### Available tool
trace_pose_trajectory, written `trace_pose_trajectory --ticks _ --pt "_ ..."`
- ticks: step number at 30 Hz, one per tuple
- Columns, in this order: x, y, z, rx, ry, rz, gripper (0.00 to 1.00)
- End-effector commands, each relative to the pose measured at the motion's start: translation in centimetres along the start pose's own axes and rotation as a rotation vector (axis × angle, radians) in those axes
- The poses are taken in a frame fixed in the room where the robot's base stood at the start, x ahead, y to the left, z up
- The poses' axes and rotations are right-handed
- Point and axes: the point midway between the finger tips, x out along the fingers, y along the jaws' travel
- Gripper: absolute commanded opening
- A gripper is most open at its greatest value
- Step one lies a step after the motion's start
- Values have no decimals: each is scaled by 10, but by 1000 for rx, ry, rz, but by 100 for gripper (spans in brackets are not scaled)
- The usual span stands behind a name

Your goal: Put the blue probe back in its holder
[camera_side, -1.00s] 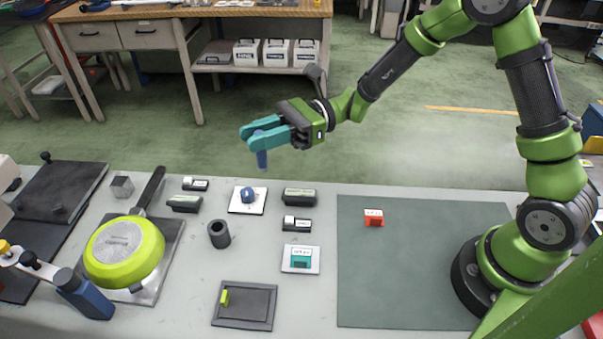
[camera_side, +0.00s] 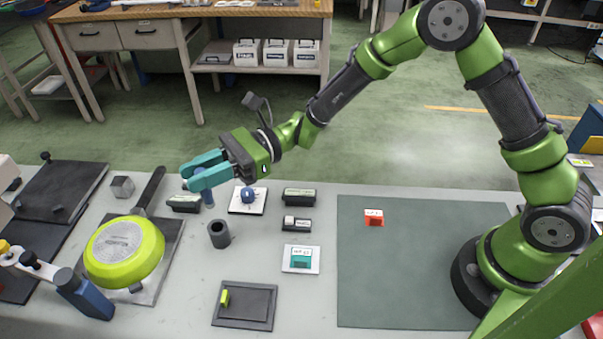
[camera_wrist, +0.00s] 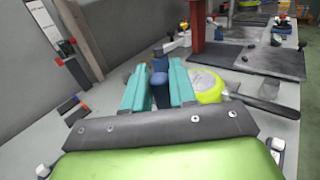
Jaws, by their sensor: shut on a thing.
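My gripper (camera_side: 190,178) has teal fingers and is shut on the blue probe (camera_side: 208,197), which hangs below the fingers above the table. In the wrist view the probe (camera_wrist: 160,80) shows between the two fingers. The dark hollow cylinder (camera_side: 219,235), which looks like the holder, stands upright on the table. It is in front of and slightly right of the probe in the side view, apart from it. The probe's lower tip is just left of the white plate in the picture; its exact height is hard to tell.
A white plate (camera_side: 236,208) with a blue knob (camera_side: 248,195) is close to the probe. A green pan (camera_side: 124,251) lies to the left. Small black-and-white blocks (camera_side: 299,197), a teal block (camera_side: 301,258), a dark tray (camera_side: 245,317) and a red block (camera_side: 374,217) are around.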

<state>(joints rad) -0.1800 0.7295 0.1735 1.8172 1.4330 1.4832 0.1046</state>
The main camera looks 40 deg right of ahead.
Motion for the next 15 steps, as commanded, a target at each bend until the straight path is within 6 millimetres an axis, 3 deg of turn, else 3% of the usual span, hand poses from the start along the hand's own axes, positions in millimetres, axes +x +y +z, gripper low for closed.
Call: trace_pose_trajectory --ticks 15 --pt "0 0 -45 1 -1 0 0"
